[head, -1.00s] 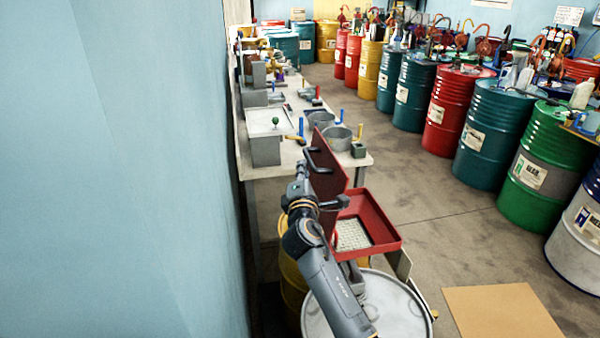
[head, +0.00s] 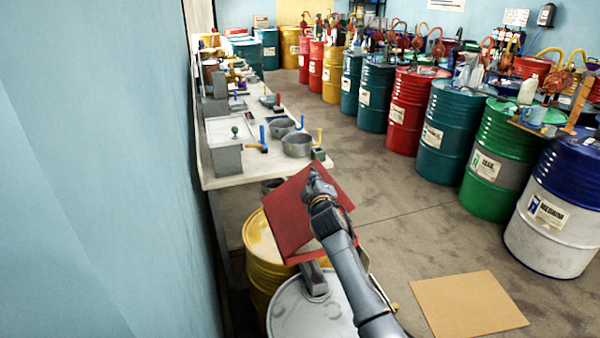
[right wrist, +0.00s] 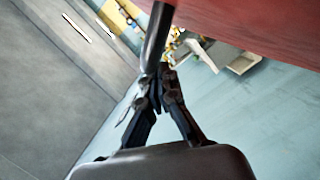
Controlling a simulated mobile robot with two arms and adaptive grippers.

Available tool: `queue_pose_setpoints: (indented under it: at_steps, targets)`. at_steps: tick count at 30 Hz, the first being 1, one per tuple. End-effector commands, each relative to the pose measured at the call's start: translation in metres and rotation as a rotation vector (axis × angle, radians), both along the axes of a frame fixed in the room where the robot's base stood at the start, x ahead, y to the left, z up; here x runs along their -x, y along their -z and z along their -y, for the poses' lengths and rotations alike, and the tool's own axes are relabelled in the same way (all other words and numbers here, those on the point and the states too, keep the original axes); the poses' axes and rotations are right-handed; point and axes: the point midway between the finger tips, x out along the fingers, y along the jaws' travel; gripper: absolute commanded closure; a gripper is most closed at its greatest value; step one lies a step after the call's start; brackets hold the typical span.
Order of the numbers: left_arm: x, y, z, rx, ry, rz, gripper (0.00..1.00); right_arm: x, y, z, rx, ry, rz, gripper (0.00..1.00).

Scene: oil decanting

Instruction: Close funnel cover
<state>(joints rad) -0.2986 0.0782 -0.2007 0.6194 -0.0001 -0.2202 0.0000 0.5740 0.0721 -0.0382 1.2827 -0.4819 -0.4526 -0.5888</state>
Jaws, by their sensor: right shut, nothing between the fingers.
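The red funnel cover (head: 287,212) lies tilted over the funnel on the white-topped drum in the head view. It hides nearly all of the funnel's tray, and I cannot tell whether it touches the rim. My right gripper (head: 316,182) is over the cover's upper part, its fingers shut and empty. In the right wrist view the shut fingertips (right wrist: 162,80) are beside the cover's dark bar handle (right wrist: 157,38), with the red cover surface (right wrist: 255,25) above right. Whether they touch the handle is unclear. My left gripper is out of view.
The white-topped drum (head: 290,312) stands below the funnel, with a yellow drum (head: 262,245) on its left. A workbench (head: 217,182) with metal pots runs along the blue wall. Drums line the right side. A cardboard sheet (head: 468,305) lies on open floor.

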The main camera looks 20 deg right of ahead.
Motion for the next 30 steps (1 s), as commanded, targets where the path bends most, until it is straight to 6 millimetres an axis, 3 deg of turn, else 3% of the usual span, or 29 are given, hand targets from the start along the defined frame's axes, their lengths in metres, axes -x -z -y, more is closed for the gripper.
queue_pose_setpoints:
  at_steps: [6, 16, 30]
  targets:
    - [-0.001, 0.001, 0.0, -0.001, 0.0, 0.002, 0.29, 0.001, 0.031, 0.029, -0.198, 0.003, -0.003, 1.0]
    - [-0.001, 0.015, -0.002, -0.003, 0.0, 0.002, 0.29, 0.001, 0.072, 0.053, -0.434, 0.002, 0.0, 1.0]
    - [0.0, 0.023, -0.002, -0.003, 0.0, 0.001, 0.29, 0.0, 0.093, 0.061, -0.426, 0.001, 0.001, 1.0]
